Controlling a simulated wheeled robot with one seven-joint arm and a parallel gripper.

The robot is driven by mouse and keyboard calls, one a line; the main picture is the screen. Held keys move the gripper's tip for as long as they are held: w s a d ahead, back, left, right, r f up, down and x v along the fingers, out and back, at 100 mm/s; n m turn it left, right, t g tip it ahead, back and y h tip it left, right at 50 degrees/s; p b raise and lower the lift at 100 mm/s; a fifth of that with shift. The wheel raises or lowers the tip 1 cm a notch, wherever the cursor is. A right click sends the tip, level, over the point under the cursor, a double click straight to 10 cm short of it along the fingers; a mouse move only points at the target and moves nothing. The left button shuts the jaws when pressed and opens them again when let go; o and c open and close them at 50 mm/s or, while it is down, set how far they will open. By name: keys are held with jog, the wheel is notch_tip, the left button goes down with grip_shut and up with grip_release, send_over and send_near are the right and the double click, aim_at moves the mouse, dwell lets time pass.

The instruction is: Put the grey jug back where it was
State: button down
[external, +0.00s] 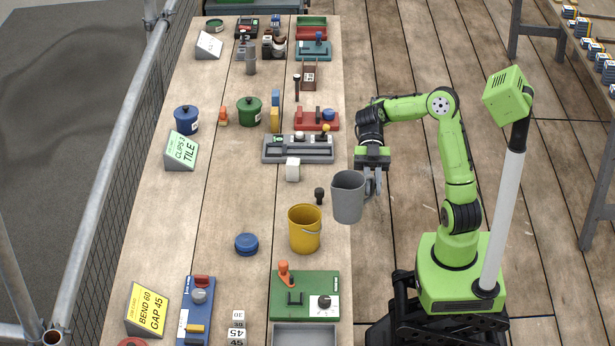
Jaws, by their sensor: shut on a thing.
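The grey jug (348,197) is upright at the right edge of the workbench (220,240) in the external view. Its handle is on its right side. My gripper (371,180) points down at the jug's right side and is shut on the jug at its handle. The jug appears held above the bench edge, but its exact height is hard to tell. The fingertips are partly hidden by the handle and jug.
A yellow bucket (305,230) stands just left of and nearer than the jug. A small black knob-like piece (319,195) and a white block (293,169) lie to its left. A green fixture (304,296) is nearer. Bare bench surrounds the blue lid (246,243).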

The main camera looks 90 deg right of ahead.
jog(key=w+d+m+t+h+p, duration=0.1)
jog(key=w+m+t+h+p, duration=0.2)
jog(key=w+m+t+p, duration=0.95)
jog(key=w+d+m+h, duration=0.3)
jog(key=w+d+h, duration=0.5)
jog(key=w+d, duration=0.45)
jog(key=shift+t, duration=0.25)
jog(key=f+b, duration=0.1)
jog(key=f, duration=0.4)
jog(key=w+a+f+b, duration=0.1)
jog(key=f, duration=0.4)
jog(key=f+b, duration=0.1)
jog(key=f, duration=0.4)
jog(key=shift+w+a+f+b, duration=0.15)
jog(key=shift+w+b, duration=0.15)
jog(key=shift+f+b, duration=0.2)
jog(key=shift+b, duration=0.1)
jog(key=c, duration=1.3)
grip_release()
jog(key=shift+o, duration=1.1)
